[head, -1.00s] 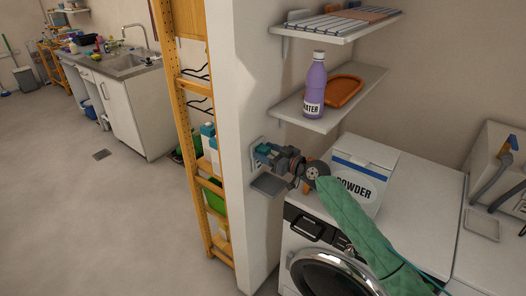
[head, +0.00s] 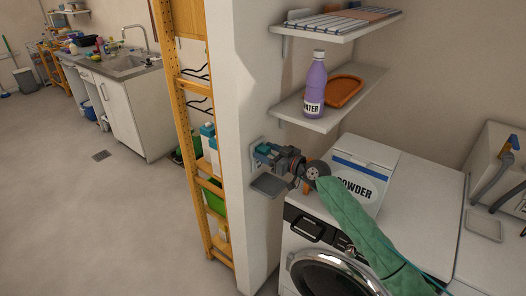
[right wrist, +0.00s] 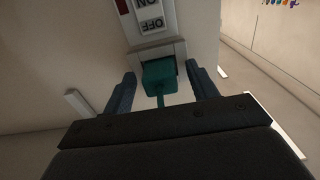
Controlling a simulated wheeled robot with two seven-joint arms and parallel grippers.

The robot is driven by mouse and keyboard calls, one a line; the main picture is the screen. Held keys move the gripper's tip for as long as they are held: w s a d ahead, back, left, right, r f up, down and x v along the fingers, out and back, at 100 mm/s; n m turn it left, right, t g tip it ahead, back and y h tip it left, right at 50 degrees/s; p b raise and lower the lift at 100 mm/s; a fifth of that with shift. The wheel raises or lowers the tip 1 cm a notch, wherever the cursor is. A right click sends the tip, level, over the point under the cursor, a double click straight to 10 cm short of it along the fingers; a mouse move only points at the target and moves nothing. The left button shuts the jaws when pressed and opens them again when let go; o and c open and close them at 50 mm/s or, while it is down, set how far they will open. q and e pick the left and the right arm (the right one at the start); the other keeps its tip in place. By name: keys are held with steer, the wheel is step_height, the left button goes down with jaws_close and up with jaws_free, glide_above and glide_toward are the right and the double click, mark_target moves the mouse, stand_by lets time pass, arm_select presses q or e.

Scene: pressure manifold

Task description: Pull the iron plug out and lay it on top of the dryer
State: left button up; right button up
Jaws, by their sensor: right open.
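The iron plug (right wrist: 158,76) is teal, with a teal cord running from it towards my wrist. It sits in a wall socket (right wrist: 173,48) below an ON/OFF switch. My right gripper (right wrist: 161,70) is open, one dark finger on each side of the plug, with gaps visible on both sides. In the head view my right gripper (head: 264,151) is close to the wall and largely hides the plug. The dryer appears to be the white front-loading machine (head: 420,190) at the right, partly covered by my green-sleeved right arm. My left gripper is out of view.
A powder box (head: 362,170) stands on the machine's top, with bare surface to its right. A small grey ledge (head: 269,186) is below the socket. Wall shelves above hold a purple water bottle (head: 315,85) and an orange tray (head: 345,92). A wooden rack (head: 190,130) stands left of the wall.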

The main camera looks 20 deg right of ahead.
mark_target(268, 153)
steer(key=shift+b, duration=0.4)
jaws_close()
stand_by(0.4)
steer(key=shift+s+d+f, duration=0.15)
steer(key=shift+s+d+b, duration=0.35)
steer(key=shift+s, duration=0.1)
steer(key=shift+s+d, duration=0.1)
steer(key=shift+s, duration=0.1)
steer(key=shift+d, duration=0.1)
steer(key=shift+s+d+b, duration=0.4)
steer(key=shift+s+b, duration=0.1)
steer(key=shift+s, duration=0.1)
